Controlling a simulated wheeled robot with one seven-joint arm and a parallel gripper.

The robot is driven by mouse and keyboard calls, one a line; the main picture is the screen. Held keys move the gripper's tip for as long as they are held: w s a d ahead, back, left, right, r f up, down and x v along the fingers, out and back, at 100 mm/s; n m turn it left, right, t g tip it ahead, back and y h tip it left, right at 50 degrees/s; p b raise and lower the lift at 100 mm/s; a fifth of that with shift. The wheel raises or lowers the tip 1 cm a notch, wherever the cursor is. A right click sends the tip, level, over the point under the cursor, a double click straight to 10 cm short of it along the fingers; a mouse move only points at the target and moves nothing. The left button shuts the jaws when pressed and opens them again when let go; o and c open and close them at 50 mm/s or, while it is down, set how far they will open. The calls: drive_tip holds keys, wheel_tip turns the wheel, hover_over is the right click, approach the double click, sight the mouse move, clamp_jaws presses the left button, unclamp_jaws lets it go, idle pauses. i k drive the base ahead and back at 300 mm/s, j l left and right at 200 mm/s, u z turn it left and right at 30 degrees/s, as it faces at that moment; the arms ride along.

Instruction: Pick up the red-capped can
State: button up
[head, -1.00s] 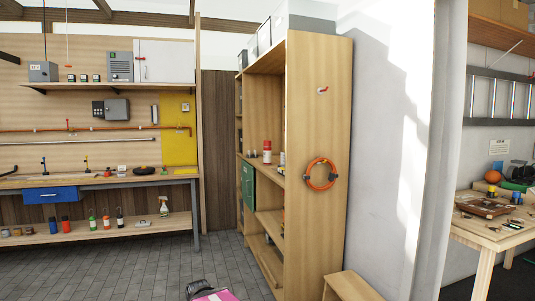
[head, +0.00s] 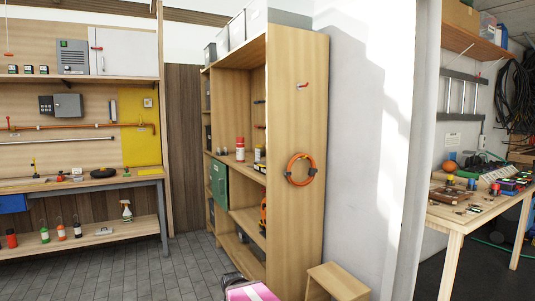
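A red can with a pale band (head: 240,149) stands upright on the middle shelf of the tall wooden shelving unit. It looks red at the top. On the workbench's lower shelf stand several bottles or cans, among them one with an orange-red top (head: 61,230), one with a green top (head: 45,233) and a red one (head: 11,239). They are too small to tell which are capped cans. My gripper does not show as such.
The tall shelving unit (head: 297,230) has an orange ring on its side. A low wooden stool (head: 338,279) stands beside it. A pink and black thing (head: 250,291), unclear what, is at the bottom edge. A cluttered table (head: 450,222) is at right. Grey floor (head: 110,275) is open at left.

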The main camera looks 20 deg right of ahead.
sight(240, 150)
drive_tip(key=i+j+z, duration=0.85)
drive_tip(key=j, duration=0.2)
